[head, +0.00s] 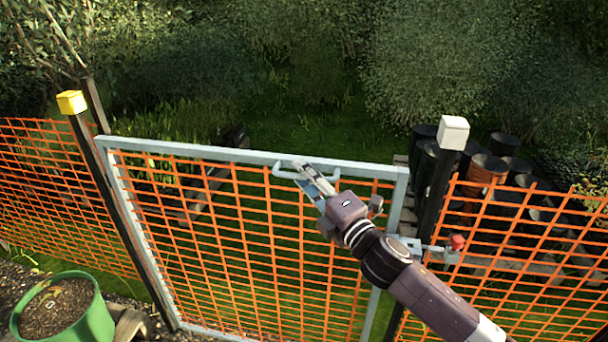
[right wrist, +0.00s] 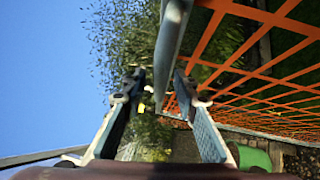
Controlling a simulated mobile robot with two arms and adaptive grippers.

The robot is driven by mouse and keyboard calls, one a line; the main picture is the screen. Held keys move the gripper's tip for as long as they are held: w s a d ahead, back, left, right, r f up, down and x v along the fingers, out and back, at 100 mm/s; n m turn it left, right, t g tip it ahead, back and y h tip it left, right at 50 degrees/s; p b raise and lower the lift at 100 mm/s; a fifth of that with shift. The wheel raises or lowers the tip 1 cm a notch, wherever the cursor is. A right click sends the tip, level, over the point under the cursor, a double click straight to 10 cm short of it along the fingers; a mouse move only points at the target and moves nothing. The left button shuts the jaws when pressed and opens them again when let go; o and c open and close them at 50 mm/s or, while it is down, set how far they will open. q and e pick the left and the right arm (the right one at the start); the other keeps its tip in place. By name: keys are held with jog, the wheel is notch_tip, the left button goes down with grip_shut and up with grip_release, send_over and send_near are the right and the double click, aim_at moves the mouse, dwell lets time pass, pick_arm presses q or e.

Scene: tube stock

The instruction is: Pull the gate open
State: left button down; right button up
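The gate has a pale grey metal frame (head: 200,149) filled with orange mesh and spans between two dark posts in the head view. Its right edge is close beside the right post; it looks shut. A pale handle (head: 281,174) sticks out at its top rail. My right gripper (head: 302,172) is at this handle and hides part of it. In the right wrist view, my right gripper (right wrist: 160,80) has its fingers apart, with a grey bar (right wrist: 171,45) passing between them, nearer the right finger. I cannot tell whether they touch it. My left gripper is not in view.
A latch with a red knob (head: 457,242) sits by the white-capped right post (head: 440,170), partly behind my right arm. The left post (head: 110,200) stands below a yellow cap. A green tub (head: 95,322) is at lower left. Orange mesh fence (head: 40,190) continues both sides.

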grip_shut()
jog(key=shift+f, duration=0.15)
dwell(0.4)
